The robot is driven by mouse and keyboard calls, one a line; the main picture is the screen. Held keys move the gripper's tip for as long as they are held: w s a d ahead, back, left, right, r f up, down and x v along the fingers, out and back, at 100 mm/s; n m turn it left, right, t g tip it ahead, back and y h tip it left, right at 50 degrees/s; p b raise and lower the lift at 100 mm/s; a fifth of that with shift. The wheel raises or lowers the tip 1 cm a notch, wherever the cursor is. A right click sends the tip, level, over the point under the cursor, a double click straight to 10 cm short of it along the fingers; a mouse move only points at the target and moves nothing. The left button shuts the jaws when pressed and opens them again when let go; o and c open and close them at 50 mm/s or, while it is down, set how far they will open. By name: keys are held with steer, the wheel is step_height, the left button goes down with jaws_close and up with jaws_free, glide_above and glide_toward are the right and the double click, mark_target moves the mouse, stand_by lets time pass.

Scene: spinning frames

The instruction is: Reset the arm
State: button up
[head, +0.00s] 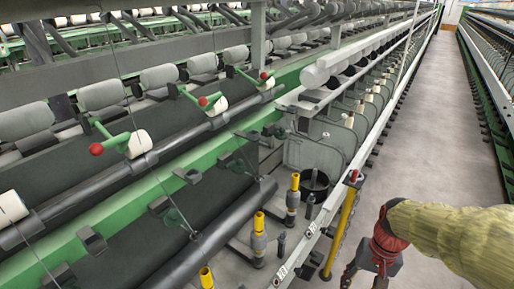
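My arm, in a yellow-green sleeve with a red cuff, enters the head view from the right edge. My gripper (366,280) hangs at the bottom right, pointing down, in front of the spinning frame's (130,205) lower rail. The lower part of the gripper is cut off by the picture's bottom edge. I cannot tell whether its fingers are open or shut, or whether anything is between them.
Yellow-topped spindles (258,235) stand along the machine's near edge. A yellow post (341,232) with a red top stands just left of my gripper. Green levers with red knobs (97,149) jut out above. The grey aisle floor (425,120) is clear; another frame (490,75) lines its right side.

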steer(key=s+a+r+n+t, duration=0.2)
steer(key=s+a+r+t, duration=0.1)
steer(key=r, duration=0.5)
steer(key=s+a+r+n+t+h+p, duration=0.1)
steer(key=s+a+r+n+t, duration=0.1)
steer(key=r, duration=0.5)
steer(key=shift+s+a+r+t, duration=0.45)
steer(key=shift+s+a, duration=0.4)
steer(key=shift+a, duration=0.4)
steer(key=shift+c, duration=0.9)
